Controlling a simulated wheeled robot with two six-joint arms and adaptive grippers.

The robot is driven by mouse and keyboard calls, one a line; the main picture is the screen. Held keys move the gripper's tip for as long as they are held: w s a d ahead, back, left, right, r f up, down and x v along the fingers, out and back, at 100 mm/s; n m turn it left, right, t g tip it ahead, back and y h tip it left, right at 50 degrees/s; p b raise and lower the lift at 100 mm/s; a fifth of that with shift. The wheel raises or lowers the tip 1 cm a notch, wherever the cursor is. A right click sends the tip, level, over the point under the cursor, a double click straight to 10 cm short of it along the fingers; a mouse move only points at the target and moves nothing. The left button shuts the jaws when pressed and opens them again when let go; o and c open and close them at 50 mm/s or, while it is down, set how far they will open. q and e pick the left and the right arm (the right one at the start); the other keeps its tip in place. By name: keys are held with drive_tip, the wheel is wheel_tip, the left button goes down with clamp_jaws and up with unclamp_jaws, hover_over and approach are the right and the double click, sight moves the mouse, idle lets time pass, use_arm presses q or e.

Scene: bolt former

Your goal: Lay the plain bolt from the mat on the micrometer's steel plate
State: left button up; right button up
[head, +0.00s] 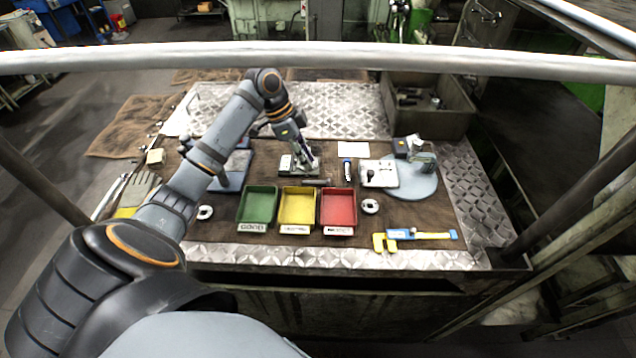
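My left gripper (306,162) hangs from the arm over the mat (330,205), behind the yellow and red trays. A short dark rod-like piece (317,182), perhaps the plain bolt, lies on the mat just in front of that device. A pale flat plate (384,174) with a dark knob-like piece stands to the right; I cannot tell which device is the micrometer. My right gripper is not in view.
Green (257,206), yellow (298,207) and red (338,208) trays stand in front. A yellow-and-blue caliper (421,235) lies front right. A round grey base (416,188) carries another instrument. A metal bin (443,112) stands at the back right. A glove (138,190) lies left.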

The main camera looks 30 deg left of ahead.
sight(317, 180)
use_arm(q)
drive_tip(key=shift+x, duration=1.25)
drive_tip(key=shift+w+f+p, duration=0.1)
drive_tip(key=shift+f+p, duration=0.05)
drive_tip(key=shift+p, duration=0.15)
drive_tip(key=x, duration=0.1)
drive_tip(key=p+x, duration=0.1)
drive_tip(key=x, duration=0.1)
drive_tip(key=shift+f+p, duration=0.3)
drive_tip(key=shift+f, duration=0.15)
drive_tip(key=shift+d+f, duration=0.15)
drive_tip(key=shift+f, duration=0.3)
clamp_jaws()
